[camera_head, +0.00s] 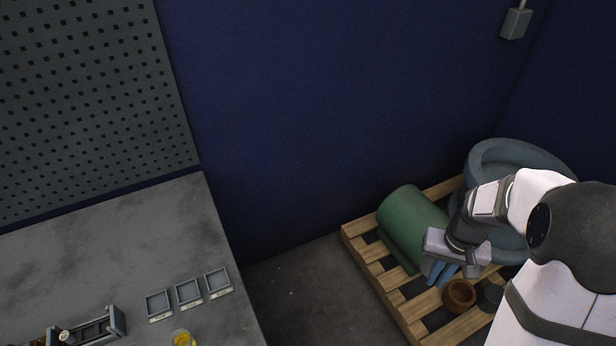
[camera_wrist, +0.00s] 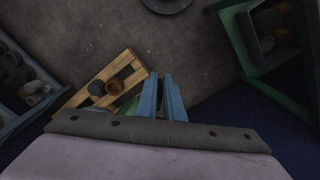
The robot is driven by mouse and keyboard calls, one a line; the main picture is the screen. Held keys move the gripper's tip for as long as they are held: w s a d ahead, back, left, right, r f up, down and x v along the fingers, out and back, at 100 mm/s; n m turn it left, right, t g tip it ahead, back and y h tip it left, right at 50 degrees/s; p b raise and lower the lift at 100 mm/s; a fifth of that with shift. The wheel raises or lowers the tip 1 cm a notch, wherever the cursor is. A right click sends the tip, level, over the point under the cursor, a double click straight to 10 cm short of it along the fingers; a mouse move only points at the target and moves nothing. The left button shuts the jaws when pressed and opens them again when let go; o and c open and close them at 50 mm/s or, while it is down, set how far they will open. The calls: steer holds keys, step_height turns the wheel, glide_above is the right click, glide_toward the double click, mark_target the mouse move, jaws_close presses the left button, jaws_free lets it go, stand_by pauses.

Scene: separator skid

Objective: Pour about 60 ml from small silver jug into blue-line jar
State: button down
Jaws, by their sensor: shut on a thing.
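My gripper (camera_head: 440,271) is at the right of the head view, out over the wooden pallet and away from the grey bench. Its two blue fingers (camera_wrist: 162,98) stand close together in the wrist view. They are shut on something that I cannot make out. I see no small silver jug and no blue-line jar that I can identify in either view. A glass vessel with yellow contents (camera_head: 182,339) is cut off at the bottom edge of the head view, and I cannot tell whether it carries a line.
The grey bench (camera_head: 110,235) holds several square trays, including one (camera_head: 218,281), and a dark rack (camera_head: 97,327). The pallet (camera_head: 358,238) carries a green drum (camera_head: 411,219) and a brown pot (camera_head: 459,295). A green-framed unit (camera_wrist: 236,40) and blue-edged shelf (camera_wrist: 22,122) flank the floor.

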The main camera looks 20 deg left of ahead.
steer(key=w+a+n+p, duration=0.2)
steer(key=a+n, duration=0.1)
steer(key=a, duration=1.7)
steer(key=s+a+f+n+p, duration=0.1)
steer(key=s+a, duration=0.3)
steer(key=a, duration=0.5)
steer(key=s+a+n, duration=0.1)
steer(key=s+a, duration=0.2)
steer(key=a, duration=0.6)
steer(key=s+a+f+n+p, duration=0.1)
steer(key=s+a, duration=0.5)
steer(key=s, duration=0.6)
steer(key=s+a+f+n+p, duration=0.1)
steer(key=s+a, duration=0.5)
steer(key=s, duration=0.6)
steer(key=s+a+f+n+p, duration=0.1)
steer(key=s+a, duration=0.5)
steer(key=s, duration=0.6)
steer(key=shift+s+a+f+n, duration=0.15)
steer(key=shift+f+n, duration=0.1)
steer(key=shift+n, duration=0.25)
steer(key=shift+p, duration=0.35)
